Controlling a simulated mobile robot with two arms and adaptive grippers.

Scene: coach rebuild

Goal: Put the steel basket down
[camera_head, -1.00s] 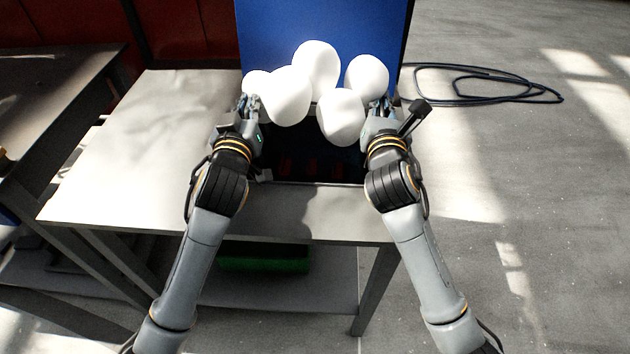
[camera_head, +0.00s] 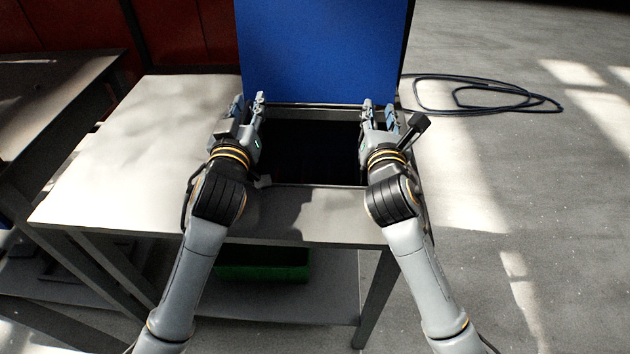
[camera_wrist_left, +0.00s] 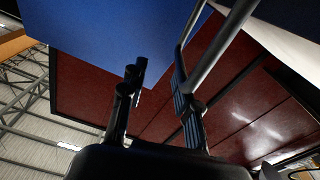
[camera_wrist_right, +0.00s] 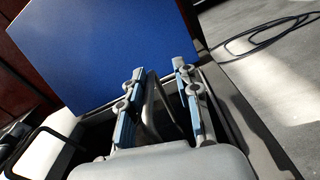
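I cannot make out the steel basket for certain in any view. A dark open box (camera_head: 312,182) sits on the table with a blue panel (camera_head: 320,50) upright behind it; its inside is too dark to read. My left gripper (camera_head: 248,107) is at the box's left side, fingers apart with nothing seen between them. My right gripper (camera_head: 378,112) is at its right side, fingers also apart. In the right wrist view a thin curved grey piece (camera_wrist_right: 154,108) shows between or behind the fingers; I cannot tell whether it touches them. A black bent bar (camera_wrist_right: 38,132) shows at left.
The pale table (camera_head: 130,150) has bare room left of the box. Another dark table (camera_head: 50,90) stands further left. A green object (camera_head: 262,265) lies on the lower shelf. A black cable (camera_head: 480,95) lies coiled on the floor at right.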

